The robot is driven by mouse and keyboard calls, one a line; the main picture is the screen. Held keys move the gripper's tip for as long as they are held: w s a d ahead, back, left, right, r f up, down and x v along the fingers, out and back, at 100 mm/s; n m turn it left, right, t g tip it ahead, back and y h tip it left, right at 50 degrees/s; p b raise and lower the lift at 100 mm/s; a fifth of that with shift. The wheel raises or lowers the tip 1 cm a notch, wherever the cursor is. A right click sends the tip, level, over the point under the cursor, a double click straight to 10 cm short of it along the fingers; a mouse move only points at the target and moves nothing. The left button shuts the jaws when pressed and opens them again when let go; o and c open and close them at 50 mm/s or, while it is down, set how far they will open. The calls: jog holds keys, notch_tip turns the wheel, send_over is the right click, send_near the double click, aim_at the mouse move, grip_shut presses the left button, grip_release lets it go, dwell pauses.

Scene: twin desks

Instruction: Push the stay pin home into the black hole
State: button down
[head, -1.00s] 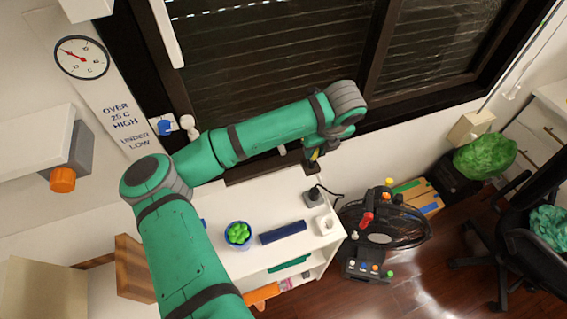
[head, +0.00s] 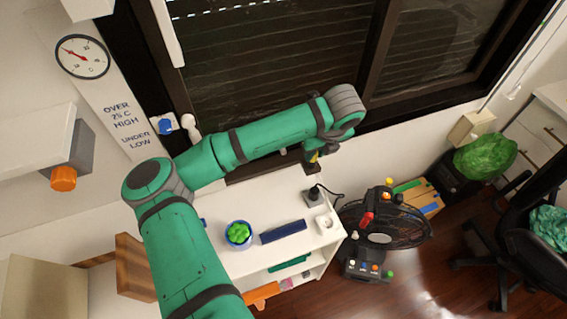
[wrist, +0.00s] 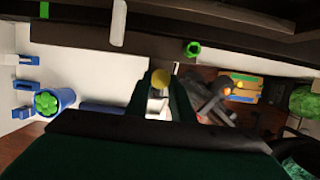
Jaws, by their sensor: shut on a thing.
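My gripper (wrist: 160,96) is shut on a yellow-ended piece, which I take to be the stay pin (wrist: 160,78). Its round yellow end shows between the dark green fingers in the wrist view. In the head view, a small yellow part of the pin (head: 314,157) shows below my wrist, right at a small dark block (head: 311,167) by the window sill. The black hole cannot be made out. I cannot tell whether the pin's tip touches or enters anything there.
Below the window, a white shelf top (head: 270,200) holds a blue cup with green contents (head: 239,234), a dark blue bar (head: 283,232) and a black plug-like device (head: 313,195). The dark window frame (head: 400,118) runs behind. A black fan (head: 385,238) stands right.

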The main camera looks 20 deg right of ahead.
jog(key=shift+w+f, duration=0.1)
jog(key=shift+f, duration=0.1)
jog(key=c, duration=1.5)
grip_release()
jog(key=shift+a, duration=0.1)
jog(key=shift+c, duration=1.2)
jog(key=shift+r, duration=0.1)
jog(key=shift+r, duration=0.1)
jog(key=shift+r, duration=0.8)
